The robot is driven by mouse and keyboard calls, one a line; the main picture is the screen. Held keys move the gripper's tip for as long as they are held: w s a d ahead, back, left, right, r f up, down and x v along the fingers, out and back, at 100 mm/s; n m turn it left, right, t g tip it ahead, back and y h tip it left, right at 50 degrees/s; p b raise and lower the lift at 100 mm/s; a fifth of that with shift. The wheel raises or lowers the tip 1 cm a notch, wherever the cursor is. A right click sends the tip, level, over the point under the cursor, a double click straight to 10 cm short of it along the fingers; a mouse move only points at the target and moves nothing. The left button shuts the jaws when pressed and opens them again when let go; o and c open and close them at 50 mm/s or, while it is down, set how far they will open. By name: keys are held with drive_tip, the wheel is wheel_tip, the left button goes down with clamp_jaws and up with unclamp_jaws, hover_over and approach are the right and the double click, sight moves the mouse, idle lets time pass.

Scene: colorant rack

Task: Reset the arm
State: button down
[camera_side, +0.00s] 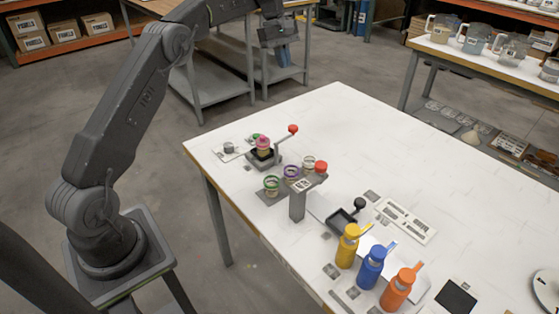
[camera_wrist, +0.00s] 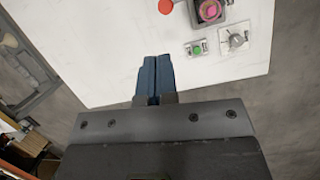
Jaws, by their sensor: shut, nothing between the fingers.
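My gripper (camera_side: 283,56) hangs at the end of my raised arm, above and beyond the far left edge of the white table (camera_side: 330,125) in the side view. In the wrist view my gripper (camera_wrist: 155,78) has its two blue fingers together, with nothing between them. It is well clear of everything on the table. The table's white top also shows in the wrist view (camera_wrist: 110,50), beyond the fingertips.
A pink-topped jar (camera_side: 263,145) sits on a dark press with a red-knobbed lever. Several small jars stand in a rack (camera_side: 270,199). Yellow (camera_side: 347,248), blue (camera_side: 371,268) and orange (camera_side: 397,291) bottles stand nearer. The table's far right is mostly bare. Grey carts (camera_side: 215,80) stand behind.

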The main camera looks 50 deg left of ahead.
drive_tip(key=s+d+r+m+t+y, duration=0.2)
drive_tip(key=s+d+r+m, duration=0.5)
drive_tip(key=s+d+r, duration=0.5)
drive_tip(key=s+d+f+m+t, duration=0.1)
drive_tip(key=s+d+f+m, duration=0.1)
drive_tip(key=s, duration=0.5)
drive_tip(key=s+d+f+m+t+y, duration=0.1)
drive_tip(key=s+d+f+m, duration=0.2)
drive_tip(key=s, duration=0.5)
drive_tip(key=s+d+f+m+t, duration=0.1)
drive_tip(key=s+d+f+m, duration=0.2)
drive_tip(key=s+f, duration=0.2)
drive_tip(key=s, duration=0.3)
drive_tip(key=shift+f+m+y, duration=0.3)
drive_tip(key=shift+m, duration=0.1)
drive_tip(key=shift+s+d, duration=0.1)
